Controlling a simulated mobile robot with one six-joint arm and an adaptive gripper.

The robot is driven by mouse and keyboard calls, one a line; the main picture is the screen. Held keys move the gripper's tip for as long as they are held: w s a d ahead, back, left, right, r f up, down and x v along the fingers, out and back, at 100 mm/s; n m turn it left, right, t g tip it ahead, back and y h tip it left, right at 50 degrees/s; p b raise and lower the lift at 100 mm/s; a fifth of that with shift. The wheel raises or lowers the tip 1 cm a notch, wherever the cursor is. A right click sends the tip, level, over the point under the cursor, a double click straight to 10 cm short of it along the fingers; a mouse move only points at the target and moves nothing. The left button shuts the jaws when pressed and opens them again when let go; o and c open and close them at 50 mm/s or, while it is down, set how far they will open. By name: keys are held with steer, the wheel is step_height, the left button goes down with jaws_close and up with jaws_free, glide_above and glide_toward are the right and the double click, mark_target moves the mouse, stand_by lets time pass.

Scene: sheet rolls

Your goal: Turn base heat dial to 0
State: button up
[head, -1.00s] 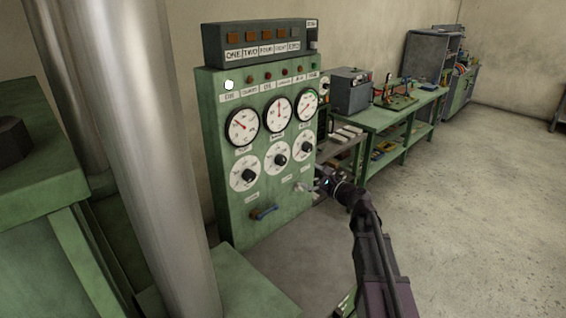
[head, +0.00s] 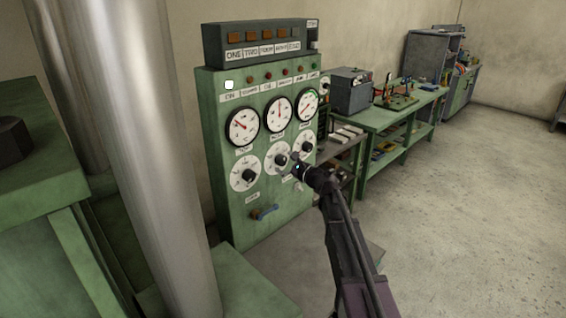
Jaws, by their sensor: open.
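A green control panel (head: 227,215) stands left of centre in the head view. It carries a row of three white dials with black knobs: a left dial (head: 247,175), a middle dial (head: 281,160) and a right dial (head: 306,147). Their labels are too small to read, so I cannot tell which one is the base heat dial. My gripper (head: 296,161) is open in front of the panel, between the middle and right dials and slightly below the right one. I cannot tell whether it touches the panel. It partly covers the area around the middle dial's right edge.
Three round gauges sit above the dials, including a middle gauge (head: 279,114). A blue-handled lever (head: 265,212) sticks out low on the panel. A shiny metal column (head: 150,120) stands close on the left. A green workbench (head: 385,135) is behind right. Open floor (head: 480,220) lies to the right.

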steer(key=shift+w+a, duration=0.3)
steer(key=shift+a, duration=0.05)
steer(key=c, duration=1.1)
steer(key=shift+c, duration=0.2)
